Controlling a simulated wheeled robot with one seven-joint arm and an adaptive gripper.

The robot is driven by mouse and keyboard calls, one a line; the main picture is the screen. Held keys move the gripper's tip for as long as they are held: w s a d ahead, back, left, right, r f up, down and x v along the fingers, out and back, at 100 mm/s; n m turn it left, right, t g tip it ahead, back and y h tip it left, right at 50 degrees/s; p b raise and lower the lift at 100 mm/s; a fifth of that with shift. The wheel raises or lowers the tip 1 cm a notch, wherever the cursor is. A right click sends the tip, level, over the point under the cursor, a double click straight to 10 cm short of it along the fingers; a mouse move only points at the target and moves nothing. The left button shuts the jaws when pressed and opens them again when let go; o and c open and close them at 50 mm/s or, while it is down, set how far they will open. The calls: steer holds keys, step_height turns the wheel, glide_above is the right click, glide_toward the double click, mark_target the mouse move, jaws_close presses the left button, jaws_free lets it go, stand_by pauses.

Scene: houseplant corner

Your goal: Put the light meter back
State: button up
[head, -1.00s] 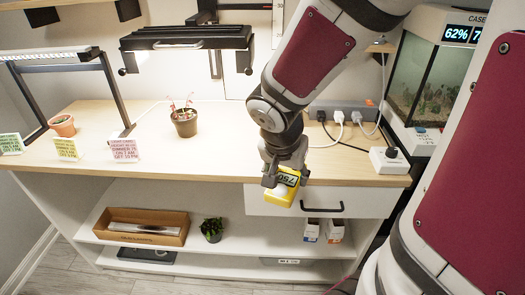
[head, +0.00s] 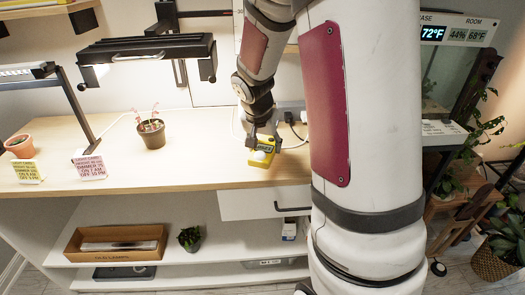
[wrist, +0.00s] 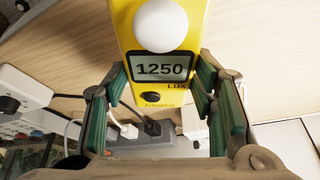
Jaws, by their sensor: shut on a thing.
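The light meter (head: 261,158) is yellow with a white dome and a small display. In the wrist view the meter (wrist: 159,97) reads 1250 LUX. My gripper (head: 265,138) is shut on the meter, with a green-padded finger at each side of its lower end. In the head view my gripper and the meter are over the right part of the wooden worktop (head: 205,165), near its front. I cannot tell whether the meter touches the worktop. My arm hides part of the worktop behind and to the right.
A potted plant (head: 151,133) stands on the worktop under the black lamp (head: 150,48). A pink card (head: 90,167) and a yellow card (head: 28,171) stand at left. Plugs and a power strip (wrist: 150,140) show in the wrist view. Worktop between plant and meter is clear.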

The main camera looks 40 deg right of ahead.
mark_target(264, 148)
steer(key=shift+w+d+f, duration=0.2)
steer(key=shift+d, duration=0.1)
steer(key=shift+f+b, duration=0.4)
steer(key=shift+f, duration=1.15)
steer(key=shift+f, duration=0.15)
steer(key=o, duration=1.4)
steer(key=shift+c, duration=0.2)
